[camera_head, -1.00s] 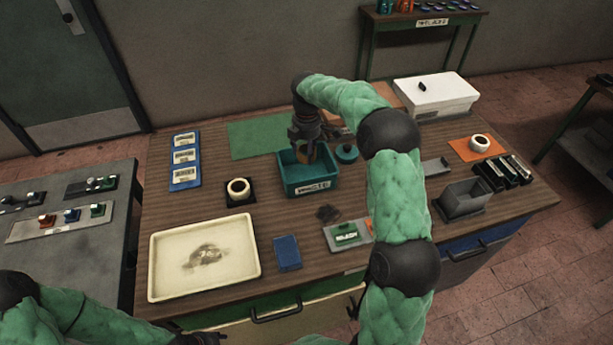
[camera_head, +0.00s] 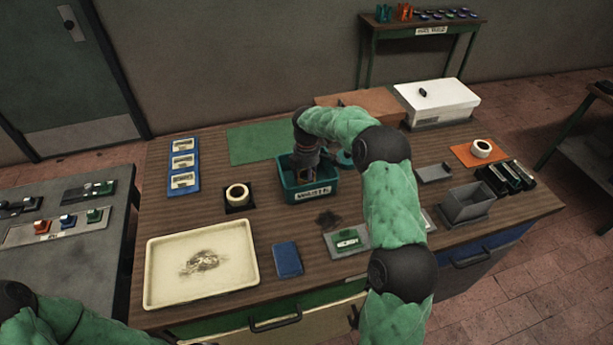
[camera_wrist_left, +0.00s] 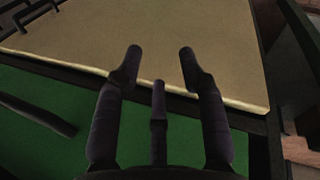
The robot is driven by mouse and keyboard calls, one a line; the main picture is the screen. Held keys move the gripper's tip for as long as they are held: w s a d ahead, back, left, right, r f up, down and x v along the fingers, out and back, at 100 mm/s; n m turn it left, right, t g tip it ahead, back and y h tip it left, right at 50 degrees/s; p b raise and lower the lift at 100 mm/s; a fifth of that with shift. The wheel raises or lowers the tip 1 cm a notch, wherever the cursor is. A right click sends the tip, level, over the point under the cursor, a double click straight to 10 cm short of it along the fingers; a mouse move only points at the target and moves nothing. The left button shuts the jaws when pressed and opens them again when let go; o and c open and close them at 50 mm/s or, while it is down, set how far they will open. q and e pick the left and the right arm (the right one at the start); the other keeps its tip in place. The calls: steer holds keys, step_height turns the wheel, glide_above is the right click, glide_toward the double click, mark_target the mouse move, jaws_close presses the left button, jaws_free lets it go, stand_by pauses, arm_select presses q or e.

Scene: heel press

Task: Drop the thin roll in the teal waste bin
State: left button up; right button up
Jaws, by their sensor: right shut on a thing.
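The teal waste bin (camera_head: 325,187), labelled WASTE, stands on the wooden bench behind the dark smudge. My right gripper (camera_head: 305,174) points down inside the bin opening and is shut on the thin roll. The roll is mostly hidden by the fingers and the bin wall, so I cannot tell whether it touches the bottom. My left gripper (camera_wrist_left: 157,62) is open and empty in the left wrist view, in front of a pale panel with green below it.
A tape roll (camera_head: 237,192) sits on a black square left of the bin. Another roll (camera_head: 481,148) lies on an orange mat at right. A cream tray (camera_head: 165,280) and a blue pad (camera_head: 287,260) are nearer the front. A green mat (camera_head: 250,142) lies behind.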

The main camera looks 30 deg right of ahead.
steer(key=shift+f, duration=0.15)
steer(key=o, duration=1.2)
steer(key=shift+c, duration=0.2)
step_height(320, 180, up, 12)
steer(key=p, duration=0.2)
steer(key=shift+p, duration=0.4)
